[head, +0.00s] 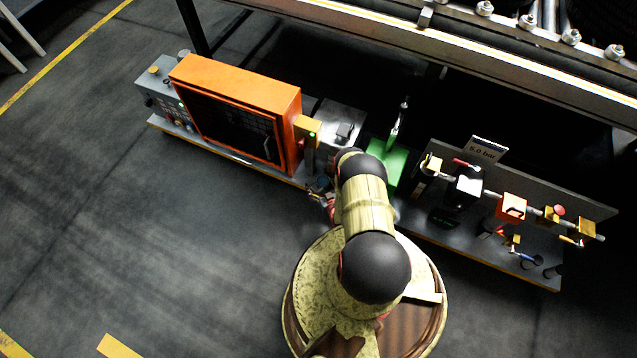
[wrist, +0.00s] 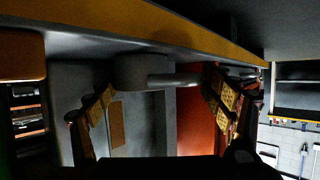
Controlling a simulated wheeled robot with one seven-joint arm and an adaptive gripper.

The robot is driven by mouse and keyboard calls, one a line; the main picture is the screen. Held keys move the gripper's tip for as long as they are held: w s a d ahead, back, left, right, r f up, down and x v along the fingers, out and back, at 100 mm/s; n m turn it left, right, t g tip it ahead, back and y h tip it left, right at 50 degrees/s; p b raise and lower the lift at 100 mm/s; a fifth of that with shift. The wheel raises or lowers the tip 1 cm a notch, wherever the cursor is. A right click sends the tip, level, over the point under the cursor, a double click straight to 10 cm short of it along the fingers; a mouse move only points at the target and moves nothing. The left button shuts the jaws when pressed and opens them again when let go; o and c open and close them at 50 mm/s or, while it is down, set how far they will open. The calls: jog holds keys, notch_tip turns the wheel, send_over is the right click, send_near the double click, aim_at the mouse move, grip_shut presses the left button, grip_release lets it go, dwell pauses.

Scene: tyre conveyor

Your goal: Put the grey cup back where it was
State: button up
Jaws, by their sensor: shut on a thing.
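The grey cup (wrist: 140,70) shows in the wrist view as a short grey cylinder with a light bar sticking out to the right. The wrist picture appears upside down, with the cup against the grey bench top (wrist: 75,45); I cannot tell whether it touches. My gripper (wrist: 158,98) has its yellow-padded fingers on either side of the cup, shut on it. In the head view my gripper (head: 321,189) is at the bench's front edge, right of the orange cabinet (head: 235,108). My arm partly covers it, and I cannot make out the cup there.
A green stand (head: 384,163) is just right of my arm. A panel of valves and fittings (head: 512,207) fills the right of the bench. A grey box with knobs (head: 163,90) stands at the left end. The conveyor frame (head: 470,55) runs behind.

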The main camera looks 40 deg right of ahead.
jog(key=o, duration=1.4)
jog(key=shift+f, duration=0.1)
jog(key=shift+s+r, duration=0.15)
jog(key=shift+r, duration=0.05)
jog(key=p+v, duration=0.4)
jog(key=v, duration=0.7)
jog(key=shift+s+a+r, duration=0.15)
jog(key=shift+s+a, duration=0.05)
jog(key=shift+s, duration=0.1)
